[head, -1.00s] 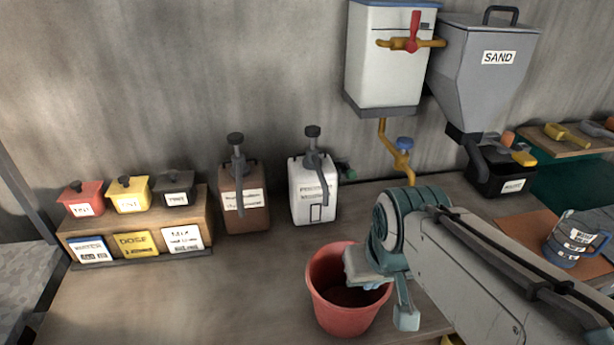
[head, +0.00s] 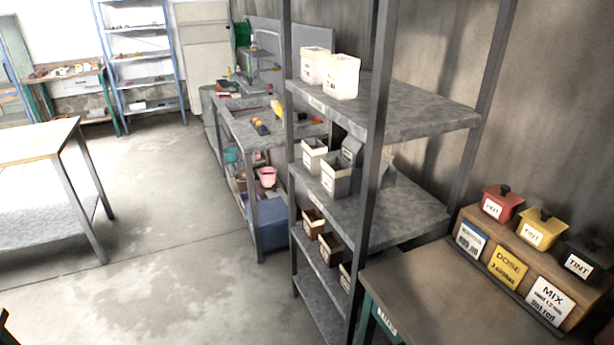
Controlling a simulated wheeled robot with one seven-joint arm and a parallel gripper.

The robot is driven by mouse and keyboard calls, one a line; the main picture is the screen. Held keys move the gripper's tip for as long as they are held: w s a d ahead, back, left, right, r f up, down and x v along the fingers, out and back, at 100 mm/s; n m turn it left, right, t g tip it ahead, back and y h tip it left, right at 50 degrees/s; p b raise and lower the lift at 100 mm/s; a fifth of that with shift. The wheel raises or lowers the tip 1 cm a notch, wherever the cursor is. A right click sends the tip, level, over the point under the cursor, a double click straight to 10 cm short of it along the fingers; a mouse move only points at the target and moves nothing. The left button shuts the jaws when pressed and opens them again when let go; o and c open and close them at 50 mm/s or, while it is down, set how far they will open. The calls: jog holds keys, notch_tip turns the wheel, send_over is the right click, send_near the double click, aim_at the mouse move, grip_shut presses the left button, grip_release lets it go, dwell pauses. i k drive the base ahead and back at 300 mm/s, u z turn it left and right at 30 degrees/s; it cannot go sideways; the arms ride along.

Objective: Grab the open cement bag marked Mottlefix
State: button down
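Open-topped bags stand on a grey metal shelf rack in the head view. Two white bags (head: 341,76) are on the top board. Open grey bags (head: 337,174) stand on the middle board, partly behind a rack post. Small brown open containers (head: 330,247) sit on the lower board. Their labels are too small to read, so I cannot tell which is marked Mottlefix.
The rack's upright post (head: 374,150) stands in front of the boards. A workbench (head: 420,290) with a stand of tint pots (head: 541,229) is at right. A table (head: 35,143) is at left. The floor (head: 190,240) between is clear.

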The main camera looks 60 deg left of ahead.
aim_at(335, 178)
jog(key=u, duration=0.8)
jog(key=k, duration=1.1)
jog(key=u, duration=1.4)
jog(key=i, duration=0.4)
jog(key=u, duration=0.8)
jog(key=i, duration=1.15)
jog(key=z, duration=0.8)
jog(key=i, duration=0.9)
jog(key=z, duration=0.8)
